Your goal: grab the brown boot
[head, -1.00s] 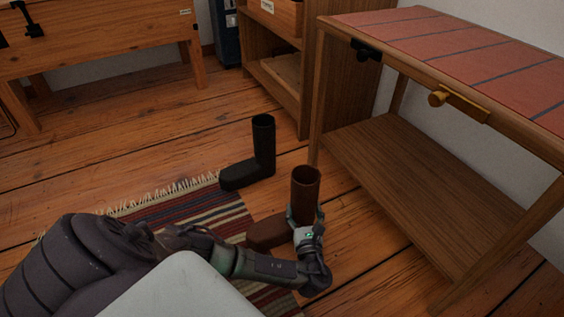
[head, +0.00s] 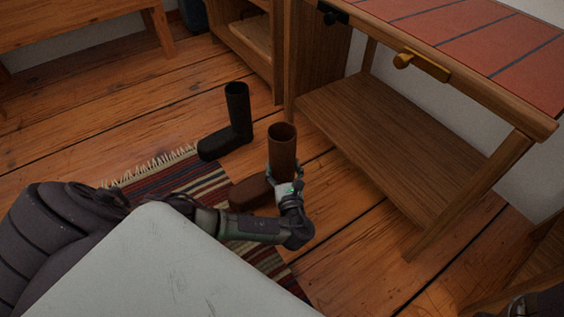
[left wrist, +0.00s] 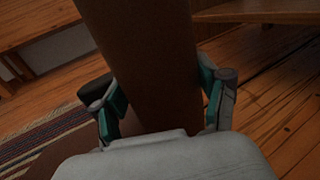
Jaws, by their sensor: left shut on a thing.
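The brown boot (head: 282,150) stands upright at the edge of the striped rug, its toe pointing left. My left gripper (head: 286,181) is shut on the lower part of its shaft. In the left wrist view the boot's shaft (left wrist: 145,60) rises between the two fingers (left wrist: 166,105), which press on both sides. I cannot tell whether the sole touches the floor. At the bottom right corner of the head view a dark part shows that may belong to my right arm; its gripper cannot be made out.
A black boot (head: 236,120) stands just behind and left of the brown one. A wooden table with a red top (head: 460,45) and a low shelf (head: 370,150) stands close on the right. The striped rug (head: 185,181) lies on the left. Plank floor (head: 90,110) is free at the back left.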

